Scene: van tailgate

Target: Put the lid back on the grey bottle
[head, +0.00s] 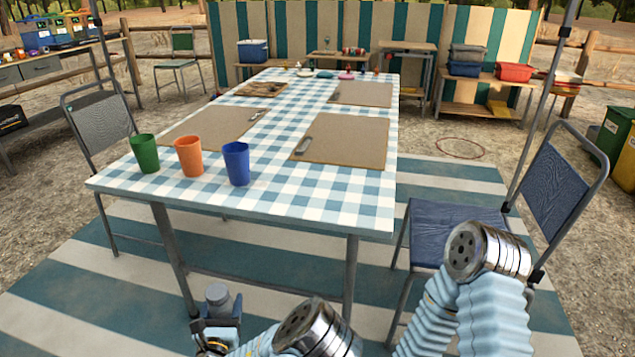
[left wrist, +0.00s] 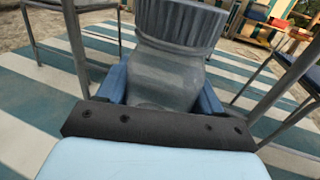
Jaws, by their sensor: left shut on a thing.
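The grey bottle (head: 218,300) is held low in front of the table's near edge in the head view. My left gripper (head: 221,314) is shut on it, one blue finger on each side of its body. In the left wrist view the bottle (left wrist: 165,75) has a smooth, greyish body between the fingers of my left gripper (left wrist: 162,92). A ridged grey lid (left wrist: 182,22) shows at its upper end, cut off by the frame edge. I cannot tell whether this lid is fully seated. My right gripper is out of view.
A table with a checked cloth (head: 330,195) stands ahead. Green (head: 145,153), orange (head: 188,156) and blue (head: 236,163) cups stand near its front left, with brown mats behind. A blue chair (head: 455,222) is at right. The striped ground mat (head: 120,270) is mostly clear at left.

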